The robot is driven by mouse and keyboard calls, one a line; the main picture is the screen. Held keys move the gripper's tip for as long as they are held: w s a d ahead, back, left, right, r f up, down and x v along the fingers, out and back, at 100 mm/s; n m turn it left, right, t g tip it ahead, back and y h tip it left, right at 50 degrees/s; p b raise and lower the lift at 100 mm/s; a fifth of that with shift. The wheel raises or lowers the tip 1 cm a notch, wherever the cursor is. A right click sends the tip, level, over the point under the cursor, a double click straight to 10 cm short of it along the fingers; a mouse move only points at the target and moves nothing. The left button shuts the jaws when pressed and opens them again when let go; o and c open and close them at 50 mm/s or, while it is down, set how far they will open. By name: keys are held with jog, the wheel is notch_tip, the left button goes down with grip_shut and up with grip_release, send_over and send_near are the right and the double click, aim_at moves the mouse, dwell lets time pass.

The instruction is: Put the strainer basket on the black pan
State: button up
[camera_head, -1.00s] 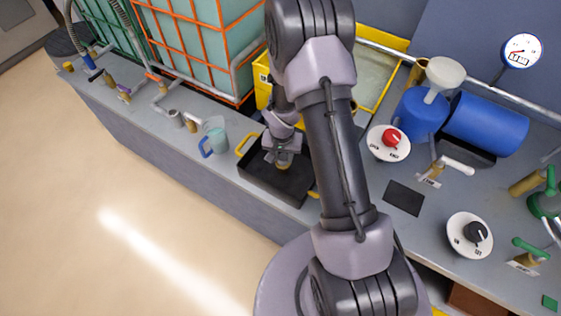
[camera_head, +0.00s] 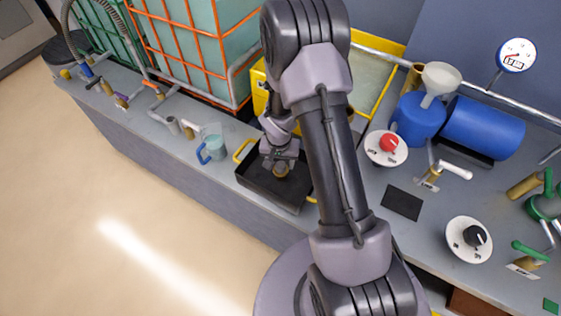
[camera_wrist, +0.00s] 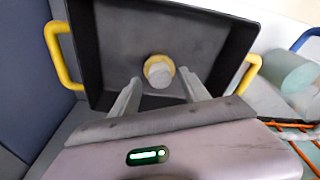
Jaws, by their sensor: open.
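The black pan (camera_head: 262,199) sits on the grey bench, with yellow handles at its ends. It fills the upper part of the wrist view (camera_wrist: 222,62). The strainer basket, a small round piece with a yellow rim and pale middle (camera_wrist: 158,72), appears to rest on the pan's floor, and shows brownish in the head view (camera_head: 280,170). My gripper (camera_wrist: 160,88) is open above the pan. Its two fingers are apart, and the basket shows in the gap just beyond the tips, with no clear contact. In the head view, my gripper (camera_head: 282,163) partly hides the basket and pan.
Behind are an orange-caged tank (camera_head: 195,45) and a yellow tray (camera_head: 385,98). A blue drum (camera_head: 483,127), red-knob dial (camera_head: 387,148) and flat black mat (camera_head: 402,203) lie to the right.

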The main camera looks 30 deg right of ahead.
jog(key=s+a+r+t+p, duration=0.1)
jog(key=s+a+r+p, duration=0.1)
jog(key=r, duration=1.2)
jog(key=s+a+r+t+p, duration=0.1)
jog(key=s+a+r+p, duration=0.15)
jog(key=r, duration=1.25)
jog(key=s+a+r+n+t+y, duration=0.1)
jog(key=s+a+r, duration=0.3)
jog(key=s+r, duration=0.2)
jog(key=s+a+r+n+t+y, duration=0.1)
jog(key=s+a+r, duration=0.3)
jog(key=s, duration=0.5)
notch_tip(320, 180, up, 3)
jog(key=shift+s+a+f+y, duration=0.15)
jog(key=shift+s+a+y, duration=0.25)
jog(key=shift+y, duration=0.1)
